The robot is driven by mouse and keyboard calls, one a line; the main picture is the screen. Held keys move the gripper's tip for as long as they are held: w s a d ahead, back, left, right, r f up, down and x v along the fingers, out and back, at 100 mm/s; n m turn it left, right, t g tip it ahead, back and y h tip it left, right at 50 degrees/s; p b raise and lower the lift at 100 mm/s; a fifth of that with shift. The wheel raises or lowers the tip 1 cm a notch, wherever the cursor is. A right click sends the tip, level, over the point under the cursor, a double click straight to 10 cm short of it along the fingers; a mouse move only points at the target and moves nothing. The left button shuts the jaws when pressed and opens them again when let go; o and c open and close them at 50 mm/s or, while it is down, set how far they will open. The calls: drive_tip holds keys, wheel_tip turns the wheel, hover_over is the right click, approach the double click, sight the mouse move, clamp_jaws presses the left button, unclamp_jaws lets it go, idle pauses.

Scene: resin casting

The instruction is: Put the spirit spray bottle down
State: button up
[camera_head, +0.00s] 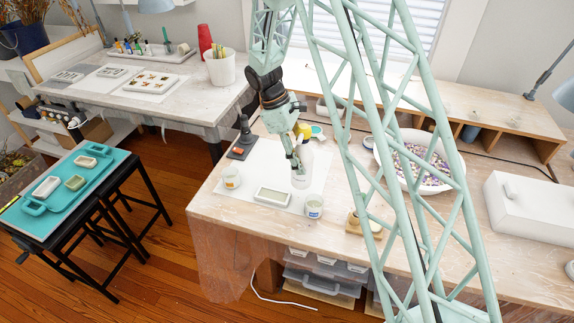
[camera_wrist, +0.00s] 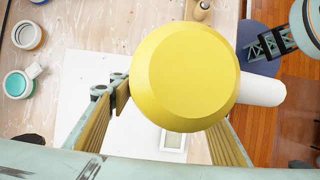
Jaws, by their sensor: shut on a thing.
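The spirit spray bottle (camera_head: 306,155) is white with a yellow top and stands upright over the white sheet (camera_head: 262,160) on the wooden table. My gripper (camera_head: 296,165) is closed around the bottle's body from the side. In the wrist view the yellow top (camera_wrist: 187,75) fills the middle, between my fingers, and hides much of the bottle below. A white part (camera_wrist: 262,90) sticks out to its right. Whether the base touches the sheet is not clear.
A dark cone-shaped object (camera_head: 245,135) is behind left. A white bowl of colored pieces (camera_head: 425,185) is to the right.

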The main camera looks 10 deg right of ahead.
drive_tip(key=w+a+f, duration=0.1)
drive_tip(key=w, duration=1.4)
drive_tip(key=shift+w+a+f+b, duration=0.15)
drive_tip(key=shift+a+b, duration=0.1)
drive_tip(key=shift+b, duration=0.05)
drive_tip(key=shift+w, duration=0.1)
drive_tip(key=shift+w+f+b, duration=0.15)
drive_tip(key=shift+f, duration=0.75)
drive_tip(key=shift+w+f+b, duration=0.1)
drive_tip(key=shift+f+b, duration=0.05)
drive_tip(key=shift+f, duration=0.85)
drive_tip(key=o, duration=0.6)
drive_tip(key=shift+f, duration=0.1)
drive_tip(key=o, duration=0.4)
drive_tip(key=shift+r, duration=0.2)
